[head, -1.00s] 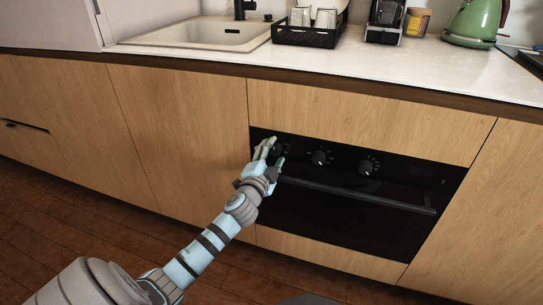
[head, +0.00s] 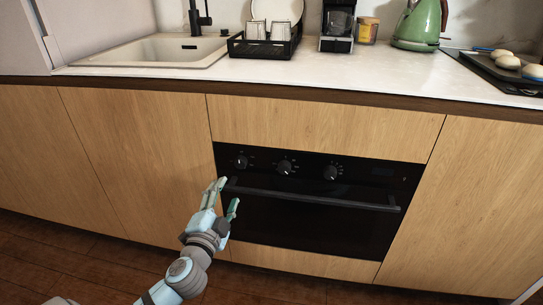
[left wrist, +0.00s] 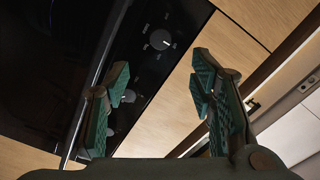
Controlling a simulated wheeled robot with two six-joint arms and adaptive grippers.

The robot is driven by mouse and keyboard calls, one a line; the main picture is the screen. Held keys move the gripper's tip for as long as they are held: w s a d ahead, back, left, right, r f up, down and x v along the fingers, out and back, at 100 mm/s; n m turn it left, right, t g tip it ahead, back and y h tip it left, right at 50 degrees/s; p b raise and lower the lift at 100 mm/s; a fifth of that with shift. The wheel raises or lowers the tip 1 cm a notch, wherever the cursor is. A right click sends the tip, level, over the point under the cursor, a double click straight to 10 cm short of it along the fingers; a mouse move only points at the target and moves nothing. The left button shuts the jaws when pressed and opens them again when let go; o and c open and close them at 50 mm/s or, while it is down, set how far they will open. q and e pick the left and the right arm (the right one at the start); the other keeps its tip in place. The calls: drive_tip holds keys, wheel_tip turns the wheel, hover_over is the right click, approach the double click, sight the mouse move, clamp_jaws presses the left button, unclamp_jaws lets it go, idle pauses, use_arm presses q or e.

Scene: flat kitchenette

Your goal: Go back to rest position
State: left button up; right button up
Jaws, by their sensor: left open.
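My left gripper (head: 226,199) is open and empty in the head view, in front of the oven's left edge and below the leftmost knob. In the left wrist view its two green-padded fingers (left wrist: 158,95) stand apart with nothing between them. The black oven (head: 310,222) is shut, with a bar handle (head: 310,199) across its door. The knobs above are a left knob (head: 240,162), a middle knob (head: 284,168) and a right knob (head: 331,173). A knob also shows beyond the fingers in the left wrist view (left wrist: 165,43). My right gripper is in neither view.
Wooden cabinet fronts (head: 120,150) flank the oven. The counter (head: 290,75) above holds a sink (head: 150,50), a black dish rack (head: 264,45), a coffee machine (head: 338,26), a green kettle (head: 418,26) and a tray (head: 500,69) with buns. The wooden floor (head: 60,262) in front looks clear.

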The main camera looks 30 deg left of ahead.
use_arm(q)
drive_tip(key=s+a+f+n+g, duration=0.1)
drive_tip(key=s+f+n+g, duration=0.15)
drive_tip(key=f, duration=0.45)
drive_tip(key=s+a+f+n+g, duration=0.1)
drive_tip(key=f+g, duration=0.2)
drive_tip(key=f, duration=0.4)
drive_tip(key=s+d+f+n+g+h, duration=0.2)
drive_tip(key=s+d+f+g, duration=0.2)
drive_tip(key=s+d+f, duration=0.45)
drive_tip(key=s+d+f+n+g+h, duration=0.25)
drive_tip(key=s+d+f+g, duration=0.2)
drive_tip(key=s+f, duration=0.65)
drive_tip(key=s+r+g+p, duration=0.1)
drive_tip(key=s+r+p, duration=0.4)
drive_tip(key=p, duration=0.9)
drive_tip(key=s+r+p, duration=0.6)
drive_tip(key=s+p, duration=0.5)
drive_tip(key=p, duration=0.4)
drive_tip(key=shift+r+g, duration=0.3)
drive_tip(key=shift+g, duration=0.1)
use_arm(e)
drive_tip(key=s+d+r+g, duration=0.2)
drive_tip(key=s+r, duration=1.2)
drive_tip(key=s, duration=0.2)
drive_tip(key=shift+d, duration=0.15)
